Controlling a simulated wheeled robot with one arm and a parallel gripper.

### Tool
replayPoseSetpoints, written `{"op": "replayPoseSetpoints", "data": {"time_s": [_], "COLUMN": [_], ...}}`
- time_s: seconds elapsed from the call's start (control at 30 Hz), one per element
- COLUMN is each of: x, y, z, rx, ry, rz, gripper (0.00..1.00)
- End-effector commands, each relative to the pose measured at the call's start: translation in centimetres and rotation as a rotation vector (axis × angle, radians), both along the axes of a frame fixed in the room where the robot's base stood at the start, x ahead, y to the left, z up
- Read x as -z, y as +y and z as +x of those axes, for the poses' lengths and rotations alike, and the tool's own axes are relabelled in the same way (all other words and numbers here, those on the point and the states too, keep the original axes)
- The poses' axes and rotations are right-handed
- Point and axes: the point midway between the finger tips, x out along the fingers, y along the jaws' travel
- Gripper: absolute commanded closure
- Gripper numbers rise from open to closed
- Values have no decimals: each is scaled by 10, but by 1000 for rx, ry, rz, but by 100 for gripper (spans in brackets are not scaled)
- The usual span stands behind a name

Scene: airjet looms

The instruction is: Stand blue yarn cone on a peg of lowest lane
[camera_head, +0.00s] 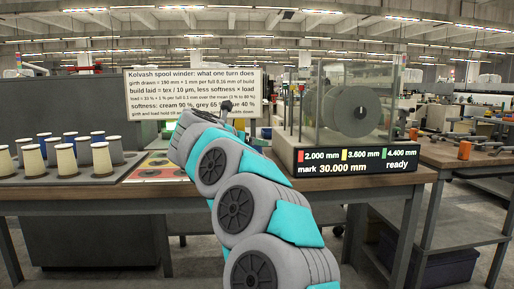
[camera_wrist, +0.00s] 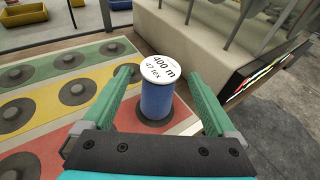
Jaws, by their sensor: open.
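In the wrist view a blue yarn cone (camera_wrist: 158,101) with a white top reading "400 m 47 tex" stands upright on a dark round peg base at the right end of the red lane (camera_wrist: 112,145). My gripper (camera_wrist: 165,72) is open, with one green finger on each side of the cone. Gaps show between cone and fingers. The yellow lane (camera_wrist: 55,101) and green lane (camera_wrist: 47,59) beside it carry bare dark pegs. In the head view my arm hides the cone and most of the lane mat (camera_head: 155,172).
Several cream, blue and grey cones (camera_head: 65,160) stand on a board at the left. A winder (camera_head: 350,106) with a display reading "ready" stands at the right. A text sign (camera_head: 190,92) is behind my arm.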

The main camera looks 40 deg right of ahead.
Motion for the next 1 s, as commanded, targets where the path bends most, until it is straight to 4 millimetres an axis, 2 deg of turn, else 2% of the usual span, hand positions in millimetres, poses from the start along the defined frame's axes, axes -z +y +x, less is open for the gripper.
{"op": "replayPoseSetpoints", "data": {"time_s": [0.1, 0.3, 0.73, 0.87, 0.97, 1.0], "x": [-6, -14, -21, -49, -89, -106], "y": [23, 46, 55, 68, 101, 122], "z": [-8, -18, -22, -9, 12, 21], "rx": [-7, -4, -11, -120, -301, -389], "ry": [-4, -2, -1, 11, 49, 73], "rz": [1, 1, -9, -122, -321, -421], "gripper": [8, 8, 8, 8, 8, 8]}}
